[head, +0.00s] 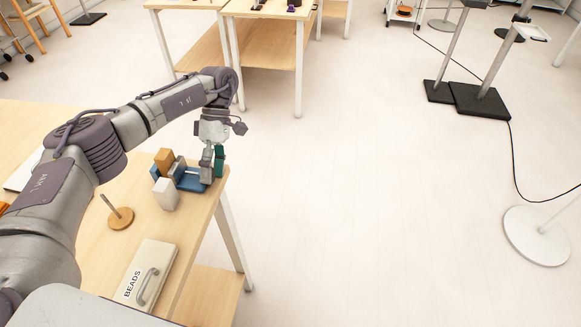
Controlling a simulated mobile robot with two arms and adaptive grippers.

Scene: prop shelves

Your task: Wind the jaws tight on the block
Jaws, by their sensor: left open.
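A blue vise (190,183) stands on the wooden table near its right edge. A tan block (164,160) is at the vise's left end; I cannot tell whether the jaws touch it. My left gripper (211,172) points down at the vise's right end, with its fingers open. A teal piece (219,158) shows by the fingers, perhaps the vise's handle; whether the fingers touch it is unclear. The gripper hides part of the vise's right end. My right gripper is not in view.
A pale block (165,194) stands just in front of the vise. A wooden disc with an upright peg (121,218) is to the left. Open floor (370,200) lies to the right of the table.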

